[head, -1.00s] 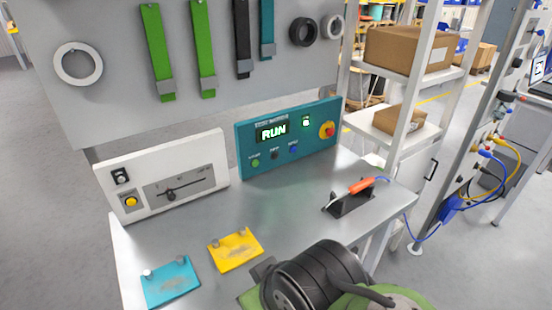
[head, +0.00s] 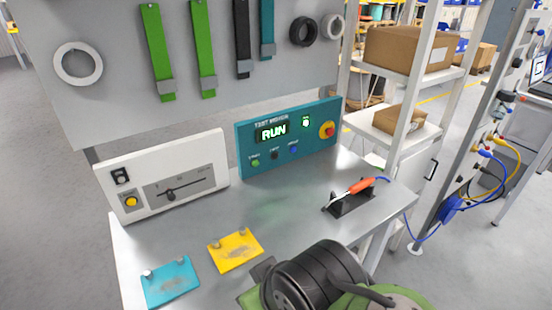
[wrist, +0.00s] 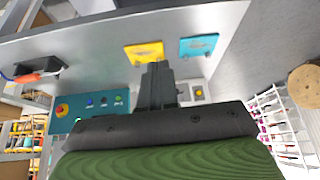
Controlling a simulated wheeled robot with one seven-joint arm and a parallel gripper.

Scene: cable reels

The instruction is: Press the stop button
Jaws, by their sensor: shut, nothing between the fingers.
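The teal panel (head: 240,150) stands at the back of the bench and its display reads RUN. Below the display are a green button (head: 255,162), a black button (head: 274,155) and a blue button (head: 293,149); their small labels are hard to read. A red knob on a yellow base (head: 327,130) sits at the panel's right end. In the wrist view the panel (wrist: 75,125) is partly hidden by my wrist, with the black button (wrist: 103,101) showing. My gripper (wrist: 157,68) is shut and empty, apart from the buttons.
A white panel (head: 205,150) with a slider and a yellow button stands left. A yellow plate (head: 235,250) and a blue plate (head: 170,283) lie in front. The bench middle is clear.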

